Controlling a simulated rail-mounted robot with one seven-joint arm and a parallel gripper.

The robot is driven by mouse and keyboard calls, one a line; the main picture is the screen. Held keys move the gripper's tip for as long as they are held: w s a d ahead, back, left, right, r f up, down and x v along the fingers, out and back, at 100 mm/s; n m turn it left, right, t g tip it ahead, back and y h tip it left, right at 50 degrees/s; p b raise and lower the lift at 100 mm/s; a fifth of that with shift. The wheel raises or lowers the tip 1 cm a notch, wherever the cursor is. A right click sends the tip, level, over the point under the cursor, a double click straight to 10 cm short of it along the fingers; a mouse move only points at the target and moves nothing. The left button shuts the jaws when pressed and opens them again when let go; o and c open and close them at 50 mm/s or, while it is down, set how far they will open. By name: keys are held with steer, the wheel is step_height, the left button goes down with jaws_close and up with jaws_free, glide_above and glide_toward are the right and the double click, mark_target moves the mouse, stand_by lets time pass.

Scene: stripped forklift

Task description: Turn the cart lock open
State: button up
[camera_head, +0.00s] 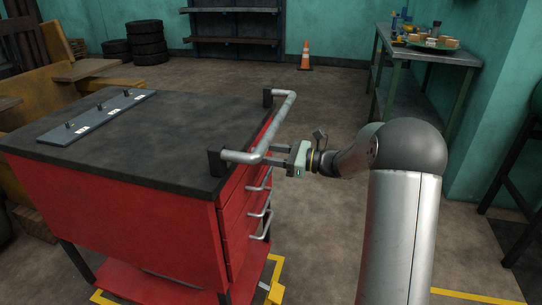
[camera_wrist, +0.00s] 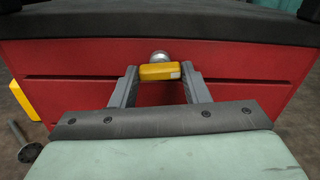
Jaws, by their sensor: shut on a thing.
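The red cart (camera_head: 120,205) with a black top stands at the left in the head view. Its red panel (camera_wrist: 75,60) fills much of the wrist view. The cart lock (camera_wrist: 160,72) is a small yellow bar, lying level in the wrist view, in front of a round silver boss (camera_wrist: 160,56). My gripper (camera_wrist: 159,72) is shut on the yellow bar, one finger at each end. In the head view my gripper (camera_head: 265,154) reaches the cart's right side by the grey push handle (camera_head: 278,122); the lock is hidden there.
Drawer handles (camera_head: 260,225) stick out below the push handle. A grey plate with small knobs (camera_head: 98,116) lies on the cart top. A green workbench (camera_head: 425,55) stands at the back right, an orange cone (camera_head: 306,57) behind. The floor right of the cart is largely clear.

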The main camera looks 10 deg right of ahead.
steer(key=shift+f+n+b, duration=0.15)
steer(key=shift+n+b, duration=7.15)
steer(key=shift+n, duration=0.9)
steer(key=o, duration=1)
steer(key=shift+p+v, duration=2.25)
steer(key=shift+v, duration=6.5)
